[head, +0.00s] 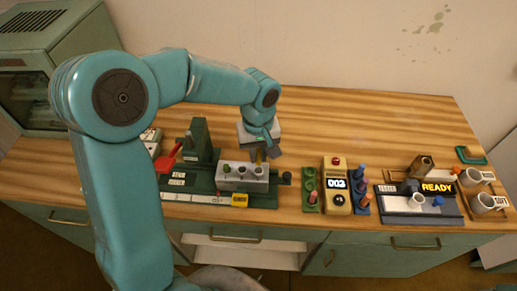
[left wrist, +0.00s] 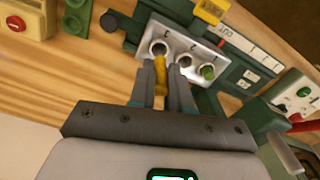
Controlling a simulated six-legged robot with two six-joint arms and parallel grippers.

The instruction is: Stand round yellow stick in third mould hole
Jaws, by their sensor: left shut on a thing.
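The yellow stick (left wrist: 161,76) is gripped between the two fingers of my left gripper (left wrist: 162,85). In the head view the stick (head: 259,156) shows as a small yellow piece beside my left gripper (head: 267,150), over the right end of the grey mould block (head: 236,184). In the left wrist view the mould (left wrist: 172,40) has a row of numbered holes. The stick's far end is at the lower rim of the hole marked 3 (left wrist: 158,47); I cannot tell whether it is inside. A green piece (left wrist: 208,72) is in the hole marked 1. My right gripper is not in view.
The mould sits in a dark green press with a tall post (head: 200,142) and a red lever (head: 168,158). To the right are a green holder (head: 311,189), a yellow counter box (head: 337,187), blue pegs (head: 360,190), a READY device (head: 425,203) and mugs (head: 484,203). The table behind is clear.

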